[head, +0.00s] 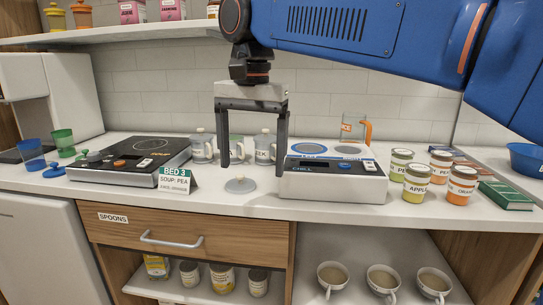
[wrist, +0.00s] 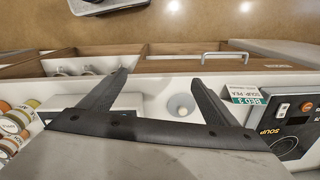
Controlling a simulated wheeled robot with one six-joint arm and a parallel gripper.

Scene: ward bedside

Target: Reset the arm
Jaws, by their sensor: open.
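My gripper (head: 254,165) hangs from my blue arm above the counter in the head view, fingers pointing down and spread apart, with nothing between them. It also shows in the wrist view (wrist: 160,85), open and empty. Below and between the fingers, a small grey lid with a knob (head: 240,185) lies on the counter. It also shows in the wrist view (wrist: 181,106). The right finger is close to the left side of the white chill unit (head: 330,185); I cannot tell whether they touch.
A black hot plate (head: 130,160) and a Bed 3 soup card (head: 176,181) stand at left. Labelled jars (head: 416,184) and a green book (head: 505,196) are at right. A shelf (head: 130,34) runs above. The counter's front strip is mostly clear.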

